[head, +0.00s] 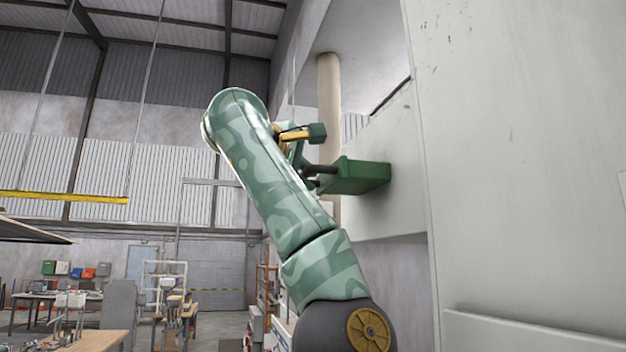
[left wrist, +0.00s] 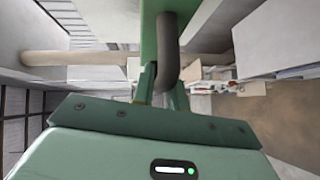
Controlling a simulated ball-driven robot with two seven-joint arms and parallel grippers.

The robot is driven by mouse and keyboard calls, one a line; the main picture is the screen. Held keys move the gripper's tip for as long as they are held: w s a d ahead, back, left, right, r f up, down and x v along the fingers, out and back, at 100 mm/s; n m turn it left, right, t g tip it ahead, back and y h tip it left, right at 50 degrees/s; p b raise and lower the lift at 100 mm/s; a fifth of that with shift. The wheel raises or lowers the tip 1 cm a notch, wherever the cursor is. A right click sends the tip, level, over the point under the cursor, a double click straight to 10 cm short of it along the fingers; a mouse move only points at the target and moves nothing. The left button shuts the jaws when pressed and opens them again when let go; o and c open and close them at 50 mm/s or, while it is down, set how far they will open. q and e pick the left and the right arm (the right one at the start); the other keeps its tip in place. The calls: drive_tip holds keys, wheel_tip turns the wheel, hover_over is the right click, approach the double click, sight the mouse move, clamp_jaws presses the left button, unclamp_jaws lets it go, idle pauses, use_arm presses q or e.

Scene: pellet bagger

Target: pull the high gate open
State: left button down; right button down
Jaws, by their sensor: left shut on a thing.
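The high gate (head: 362,178) is a green slab that sticks out from the pale machine wall, high up in the head view. Its dark handle (head: 322,170) faces my arm. My left gripper (head: 306,172) is at this handle, mostly hidden behind my raised patterned forearm. In the left wrist view the gate's green plate (left wrist: 149,22) is at the top, and the dark bent handle (left wrist: 167,48) comes down from it between the fingers of my left gripper (left wrist: 162,84). The gripper is shut on the handle. My right gripper is out of view.
A large pale machine panel (head: 520,150) fills the right side, close to the gate. A tan vertical pipe (head: 329,110) stands behind. Workbenches (head: 95,340) and a metal rack (head: 165,275) are far off at lower left. The air left of my arm is clear.

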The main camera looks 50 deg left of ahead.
use_arm(q)
drive_tip(key=c, duration=1.5)
unclamp_jaws()
drive_tip(key=shift+s+a+f, duration=0.1)
drive_tip(key=shift+o, duration=0.5)
drive_tip(key=shift+s+a, duration=0.1)
drive_tip(key=shift+s, duration=0.15)
drive_tip(key=shift+s+d, duration=0.2)
drive_tip(key=shift+d, duration=0.05)
drive_tip(key=b+v, duration=0.5)
drive_tip(key=v, duration=1.1)
drive_tip(key=shift+w+a, duration=0.15)
